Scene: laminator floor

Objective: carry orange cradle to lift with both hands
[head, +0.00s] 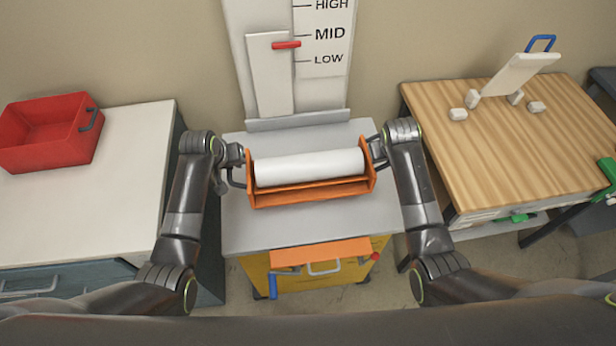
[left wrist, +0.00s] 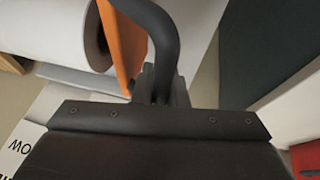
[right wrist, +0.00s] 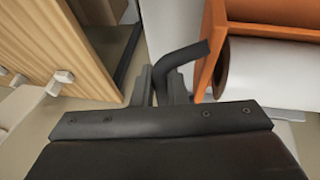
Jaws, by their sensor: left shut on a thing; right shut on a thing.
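The orange cradle (head: 315,192) holds a white roll (head: 308,167) and looks level. It is over the grey top of the lift (head: 375,215), in front of the HIGH/MID/LOW scale (head: 328,35). I cannot tell whether it rests on the top or hangs just above it. My left gripper (head: 235,168) is shut on the cradle's dark left handle, which also shows in the left wrist view (left wrist: 160,30). My right gripper (head: 378,152) is shut on the right handle, seen in the right wrist view (right wrist: 187,54). The jaw tips are partly hidden.
A red bin (head: 45,150) stands on the white counter (head: 110,200) at left. A wooden table (head: 530,160) at right bears a white board (head: 518,72) with a blue handle and several small white blocks. A red pointer (head: 286,45) is near MID. Gaps separate the lift from both tables.

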